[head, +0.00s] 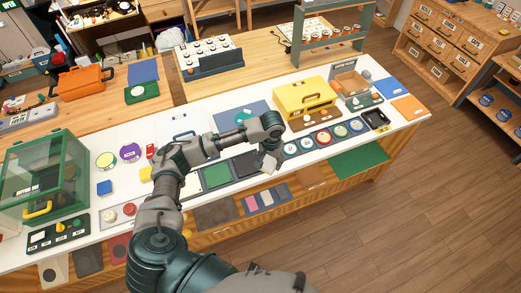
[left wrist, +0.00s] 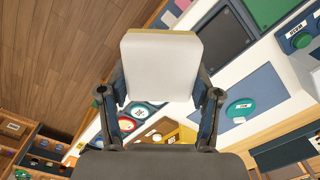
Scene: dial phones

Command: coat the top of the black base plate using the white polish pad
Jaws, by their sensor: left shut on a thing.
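The white polish pad (left wrist: 161,68) is held between the two fingers of my left gripper (left wrist: 160,98) and fills the middle of the left wrist view. In the head view, my left gripper (head: 268,150) is over the front part of the white counter, and the pad (head: 265,162) shows small below it. A dark, nearly black plate (head: 245,164), apparently the base plate, lies flat just left of the pad. It also shows in the left wrist view (left wrist: 221,37), beyond the pad and apart from it in the picture. My right gripper is not in view.
A green plate (head: 217,174) lies left of the dark plate. Several round dials (head: 323,137) and a yellow box (head: 305,96) are to the right. A green glass-sided case (head: 45,175) stands at the far left. A blue panel (head: 246,113) lies behind.

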